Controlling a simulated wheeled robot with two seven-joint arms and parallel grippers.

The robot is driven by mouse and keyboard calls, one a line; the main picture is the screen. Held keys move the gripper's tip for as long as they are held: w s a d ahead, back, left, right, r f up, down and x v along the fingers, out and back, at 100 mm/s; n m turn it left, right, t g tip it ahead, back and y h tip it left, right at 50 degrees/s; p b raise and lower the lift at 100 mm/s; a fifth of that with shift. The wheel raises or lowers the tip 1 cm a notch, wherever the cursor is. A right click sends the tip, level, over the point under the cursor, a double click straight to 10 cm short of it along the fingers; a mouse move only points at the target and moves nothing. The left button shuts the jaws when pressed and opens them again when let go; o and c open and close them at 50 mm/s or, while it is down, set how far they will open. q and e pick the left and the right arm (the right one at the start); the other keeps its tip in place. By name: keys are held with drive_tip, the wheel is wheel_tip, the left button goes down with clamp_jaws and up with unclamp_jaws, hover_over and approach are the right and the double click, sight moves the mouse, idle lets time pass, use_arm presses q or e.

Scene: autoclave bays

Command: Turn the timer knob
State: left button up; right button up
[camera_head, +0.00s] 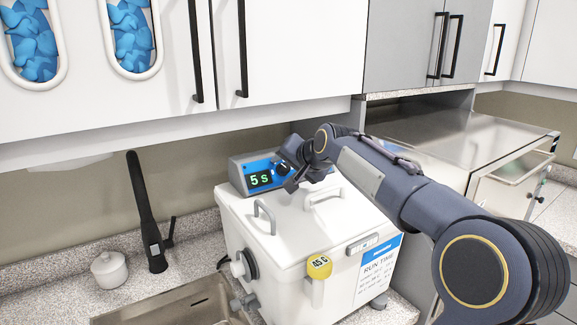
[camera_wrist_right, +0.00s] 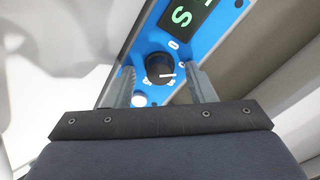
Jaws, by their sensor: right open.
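The timer knob (camera_wrist_right: 160,68) is black and round with a white pointer line. It sits on a blue control panel (camera_head: 263,164) beside a display (camera_head: 261,179) that reads "5 S" in green. The panel is on a grey box on top of a white lidded machine (camera_head: 240,222). My right gripper (camera_head: 290,177) is at the panel and partly hides the knob in the head view. In the right wrist view its two fingers (camera_wrist_right: 165,88) are apart, one on each side of the knob. I cannot tell whether they touch it. My left gripper is not in view.
The lid has two handles (camera_head: 264,216). A yellow "45 C" tag (camera_head: 319,267) is on the front. A black faucet (camera_head: 150,215), a white jar (camera_head: 109,269) and a sink (camera_head: 175,305) are at the left. White cabinets (camera_head: 300,60) hang above. A steel unit (camera_head: 455,137) stands at the right.

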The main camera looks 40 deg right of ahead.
drive_tip(key=shift+c, duration=0.2)
drive_tip(key=c, duration=0.9)
drive_tip(key=shift+r+m+p, duration=0.1)
drive_tip(key=shift+m+p, duration=0.25)
drive_tip(key=shift+m, duration=0.35)
drive_tip(key=o, duration=0.9)
drive_tip(key=shift+o, duration=0.2)
